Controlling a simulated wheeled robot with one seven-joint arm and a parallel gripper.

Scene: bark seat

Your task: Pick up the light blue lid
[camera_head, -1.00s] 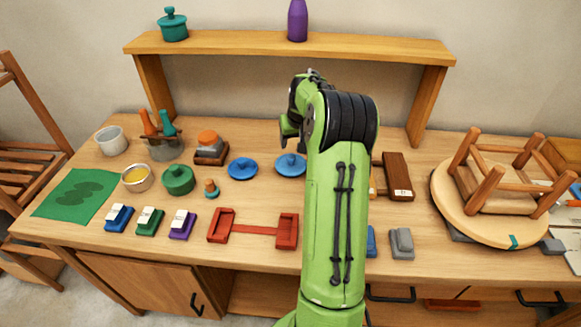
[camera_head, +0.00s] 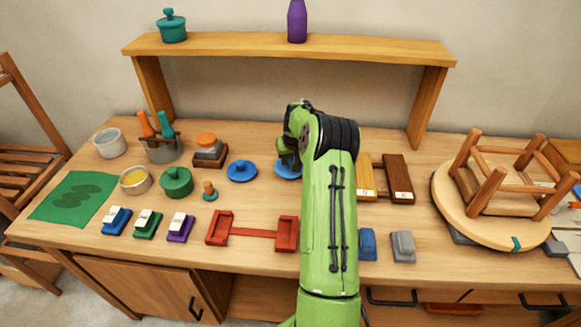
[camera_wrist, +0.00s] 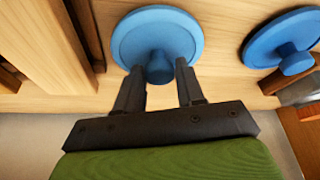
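The light blue lid (camera_wrist: 157,22) is a round disc with a knob, lying on the bench; in the head view the lid (camera_head: 287,171) is partly hidden by my arm. My gripper (camera_wrist: 159,74) is open, with its fingertips on the left and right of the lid's knob. I cannot tell whether they touch it. In the head view my gripper (camera_head: 289,158) is mostly hidden behind my arm. A second, darker blue lid (camera_wrist: 262,42) lies to the right in the wrist view and to the left in the head view (camera_head: 242,171).
Wooden blocks (camera_head: 398,178) lie close on the right. An upturned stool (camera_head: 490,210) fills the right side. A shelf (camera_head: 290,47) spans the back.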

